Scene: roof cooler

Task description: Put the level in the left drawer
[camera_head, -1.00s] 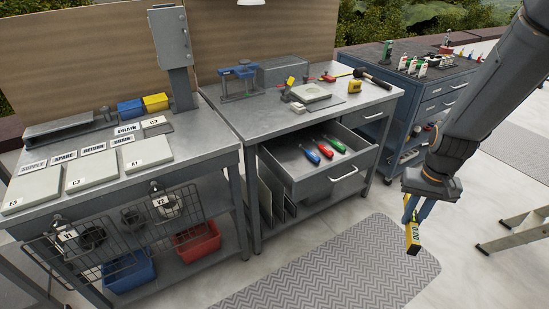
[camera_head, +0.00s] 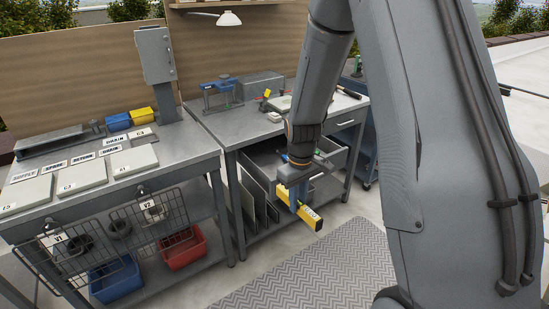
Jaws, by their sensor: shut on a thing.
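The level is a yellow bar with dark markings (camera_head: 309,217). My gripper (camera_head: 298,204) is shut on it and holds it in the air, tilted, in front of the right workbench. The open drawer (camera_head: 331,150) is under the right workbench's top, behind my arm in the picture. My forearm and wrist hide much of the drawer. A bit of a blue and a green handle shows inside it. The level is in front of the drawer and appears lower than its rim; how far apart they are I cannot tell.
The right workbench (camera_head: 222,125) carries a blue vise (camera_head: 220,88). Upright panels (camera_head: 257,203) stand below it, left of the drawer. The left workbench (camera_head: 190,150) has panels, labels and a wire basket (camera_head: 100,232). A grey mat (camera_head: 310,270) lies on the floor.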

